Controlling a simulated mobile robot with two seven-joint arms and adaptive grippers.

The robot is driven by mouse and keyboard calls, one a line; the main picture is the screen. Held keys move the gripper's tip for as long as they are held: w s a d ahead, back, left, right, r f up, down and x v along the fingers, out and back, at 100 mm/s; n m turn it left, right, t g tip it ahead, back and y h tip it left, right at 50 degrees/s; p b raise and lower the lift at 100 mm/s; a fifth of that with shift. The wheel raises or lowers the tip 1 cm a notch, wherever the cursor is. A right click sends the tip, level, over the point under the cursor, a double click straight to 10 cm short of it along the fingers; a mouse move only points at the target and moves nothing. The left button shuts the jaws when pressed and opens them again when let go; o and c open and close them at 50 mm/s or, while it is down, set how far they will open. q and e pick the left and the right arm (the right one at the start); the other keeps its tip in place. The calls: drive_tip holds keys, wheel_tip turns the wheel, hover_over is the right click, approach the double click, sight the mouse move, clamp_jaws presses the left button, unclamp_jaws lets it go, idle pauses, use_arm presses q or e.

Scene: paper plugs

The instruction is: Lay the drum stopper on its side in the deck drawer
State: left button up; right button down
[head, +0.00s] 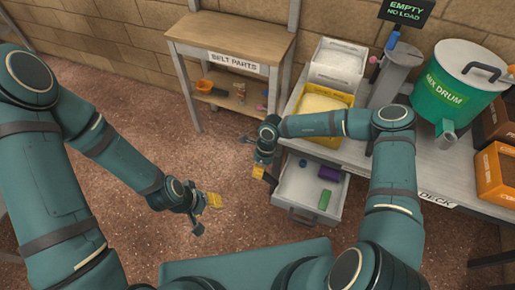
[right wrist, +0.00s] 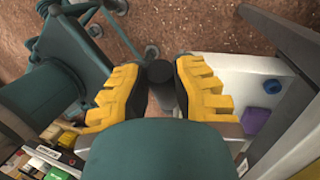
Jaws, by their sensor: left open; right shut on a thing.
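My right gripper (head: 260,170) is shut on a dark cylindrical stopper (right wrist: 161,84), seen nearly end-on between the yellow fingers in the right wrist view; the fingers hide part of it. It hangs near the left edge of the open deck drawer (head: 290,200), whose white inside also shows in the right wrist view (right wrist: 222,66). In the drawer lie a purple block (head: 330,174), a green block (head: 324,200) and a small blue piece (head: 303,163). My left gripper (head: 207,210) is open and empty over the floor, left of the drawer.
The green mix drum (head: 450,95) stands on the deck (head: 405,170), with an orange crate (head: 495,172) to its right. A yellow bin (head: 322,104) and a white bin (head: 340,62) stand behind the drawer. The belt parts shelf (head: 230,45) is at the back. The drawer's front-left floor looks clear.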

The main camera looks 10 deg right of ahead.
drive_tip(key=s+d+f+n+h, duration=0.1)
drive_tip(key=d+f, duration=0.1)
drive_tip(key=f, duration=0.1)
drive_tip(key=s+d+f+n+g+h, duration=0.1)
drive_tip(key=d+f, duration=0.1)
drive_tip(key=f, duration=0.1)
drive_tip(key=s+d+f+n+h, duration=0.1)
drive_tip(key=d+f+h, duration=0.1)
drive_tip(key=f, duration=0.1)
drive_tip(key=shift+d+f+g, duration=0.1)
drive_tip(key=shift+f+g, duration=0.05)
drive_tip(key=shift+g, duration=0.15)
drive_tip(key=n+h, duration=0.3)
hover_over(295, 195)
drive_tip(key=a, duration=0.1)
wheel_tip(295, 195, down, 2)
drive_tip(key=f+b, duration=0.4)
drive_tip(key=f, duration=0.1)
drive_tip(key=f+b, duration=0.2)
drive_tip(key=shift+w+a+f, duration=0.15)
drive_tip(key=shift+w+f, duration=0.1)
drive_tip(key=shift+w, duration=0.15)
drive_tip(key=shift+f, duration=0.1)
drive_tip(key=shift+f, duration=0.5)
drive_tip(key=c, duration=0.9)
unclamp_jaws()
